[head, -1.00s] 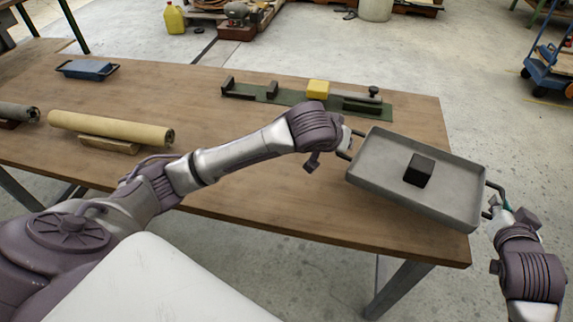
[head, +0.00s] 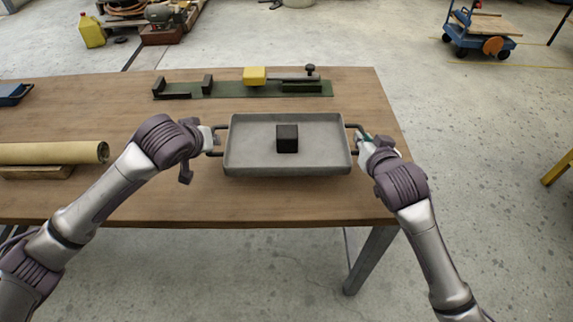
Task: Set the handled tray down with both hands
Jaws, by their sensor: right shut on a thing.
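The grey handled tray (head: 250,160) is level in the middle of the head view, over the right part of the wooden table. My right gripper (head: 362,141) is shut on the tray's right handle. My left gripper (head: 215,140) is at the tray's left handle; its fingers are small and partly hidden, so their closure is unclear. I cannot tell whether the tray's underside touches the table.
The wooden table (head: 180,205) has bare room in front of the tray. A green fixture (head: 225,89) with a yellow block (head: 254,76) lies behind it. A tan roll (head: 50,153) rests on a wooden support (head: 35,172) at left.

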